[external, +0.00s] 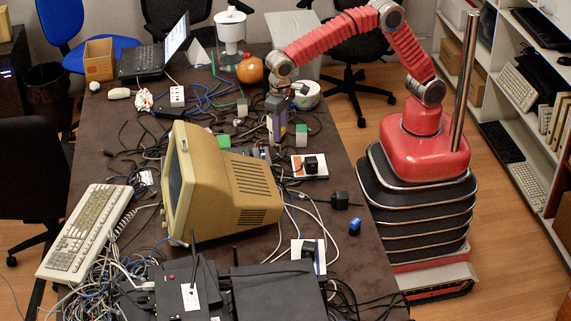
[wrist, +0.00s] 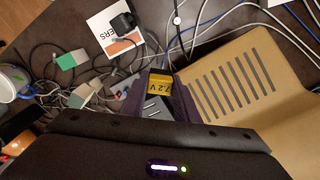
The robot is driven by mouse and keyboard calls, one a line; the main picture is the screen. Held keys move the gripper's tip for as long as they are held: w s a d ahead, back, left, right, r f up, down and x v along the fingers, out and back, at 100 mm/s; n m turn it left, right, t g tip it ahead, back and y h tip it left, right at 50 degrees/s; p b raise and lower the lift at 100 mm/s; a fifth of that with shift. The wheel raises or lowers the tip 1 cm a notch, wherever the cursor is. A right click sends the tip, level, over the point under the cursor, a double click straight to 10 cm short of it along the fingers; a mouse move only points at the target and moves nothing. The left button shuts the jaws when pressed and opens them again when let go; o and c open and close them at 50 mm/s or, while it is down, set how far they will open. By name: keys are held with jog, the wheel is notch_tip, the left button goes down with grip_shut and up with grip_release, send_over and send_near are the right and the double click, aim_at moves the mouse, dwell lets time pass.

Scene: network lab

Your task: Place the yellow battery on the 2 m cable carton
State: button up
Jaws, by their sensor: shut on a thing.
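My gripper (external: 277,135) hangs over the cluttered table behind the beige monitor, pointing down. In the wrist view my gripper (wrist: 162,88) is shut on the yellow battery (wrist: 161,84), which has a dark "7.2 V" label and sits between the two dark fingers. In the external view the battery is mostly hidden by the fingers. I cannot make out a "2 m" label on any carton. An open brown carton (external: 99,62) stands at the far left of the table; whether it is the cable carton I cannot tell.
The beige monitor (external: 240,190) stands close to my gripper. A white card with a black adapter (external: 311,165) lies nearby, also in the wrist view (wrist: 110,30).

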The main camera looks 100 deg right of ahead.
jog(key=s+d+r+m, duration=0.1)
jog(key=s+d+m, duration=0.15)
jog(key=d, duration=0.95)
jog(key=m, duration=0.7)
send_over(302, 128)
notch_tip(302, 128, down, 3)
jog(key=shift+w+a+m, duration=0.1)
jog(key=shift+m, duration=0.45)
jog(key=shift+f, duration=3.05)
jog(key=shift+f, duration=0.1)
jog(key=shift+f, duration=1.8)
